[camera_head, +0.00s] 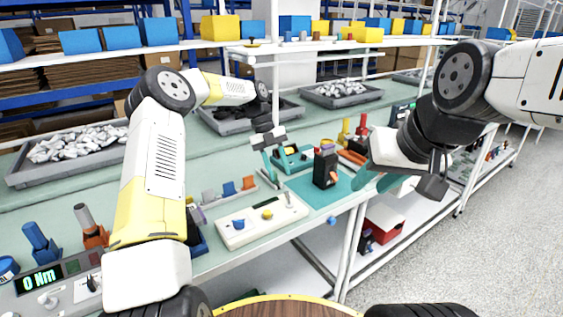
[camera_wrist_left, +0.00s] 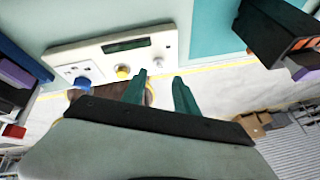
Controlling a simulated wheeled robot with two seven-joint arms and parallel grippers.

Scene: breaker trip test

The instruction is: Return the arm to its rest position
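My left gripper (camera_head: 275,165) hangs over the bench behind the white test panel (camera_head: 262,220). In the left wrist view, the teal fingers of my left gripper (camera_wrist_left: 160,92) stand apart with nothing between them. The panel (camera_wrist_left: 110,58) there shows a blue knob (camera_wrist_left: 83,83) and a yellow button (camera_wrist_left: 123,72). The black breaker (camera_head: 325,169) with an orange lever stands upright on the teal mat (camera_head: 308,189), apart from both grippers. My right gripper (camera_head: 378,181) is at the mat's right edge; its teal fingertips are partly hidden, so its opening is unclear.
A grey bin of white parts (camera_head: 75,146) lies at the left. A torque display (camera_head: 42,279) reading 0 Nm stands at the front left, near blue and orange tools (camera_head: 92,230). Shelves with blue and yellow bins (camera_head: 220,28) run above the bench. Open floor (camera_head: 480,240) lies at the right.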

